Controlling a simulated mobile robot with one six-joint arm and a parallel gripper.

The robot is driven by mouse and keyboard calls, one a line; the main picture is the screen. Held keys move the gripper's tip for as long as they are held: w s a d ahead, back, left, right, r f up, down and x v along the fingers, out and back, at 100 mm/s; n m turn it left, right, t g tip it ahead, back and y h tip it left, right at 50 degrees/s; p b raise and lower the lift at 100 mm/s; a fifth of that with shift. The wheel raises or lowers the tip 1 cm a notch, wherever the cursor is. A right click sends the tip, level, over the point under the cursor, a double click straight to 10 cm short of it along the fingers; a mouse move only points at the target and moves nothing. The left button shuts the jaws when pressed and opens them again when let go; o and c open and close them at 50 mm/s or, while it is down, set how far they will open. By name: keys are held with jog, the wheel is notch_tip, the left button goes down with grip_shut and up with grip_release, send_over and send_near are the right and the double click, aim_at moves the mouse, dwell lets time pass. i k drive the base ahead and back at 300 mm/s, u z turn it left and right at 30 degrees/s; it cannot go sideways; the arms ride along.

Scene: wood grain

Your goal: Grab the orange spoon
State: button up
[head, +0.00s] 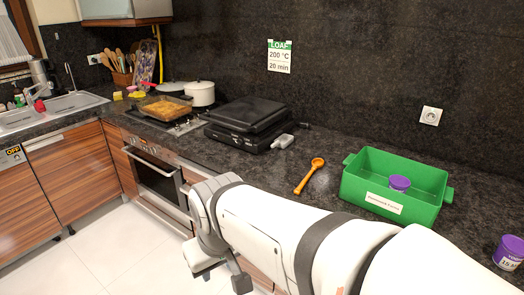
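The orange spoon (309,176) lies on the dark countertop, between the black grill and the green box. Its bowl points away toward the wall and its handle toward the counter's front edge. Nothing covers it. My gripper (222,272) hangs at the end of my white arm, low and in front of the counter, to the left of the spoon and well apart from it. It is partly hidden by my wrist, and its opening does not show clearly.
The green box (428,214) with a purple-lidded tub (399,183) inside stands right of the spoon. Another purple tub (509,252) is at far right. The black grill (246,121) stands left. The counter around the spoon is clear.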

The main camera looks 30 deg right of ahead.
aim_at(317, 163)
jog(key=z, duration=0.55)
jog(key=i, duration=1)
jog(key=z, duration=0.45)
jog(key=k, duration=0.9)
jog(key=z, duration=0.2)
jog(key=i, duration=0.9)
jog(key=u, duration=0.05)
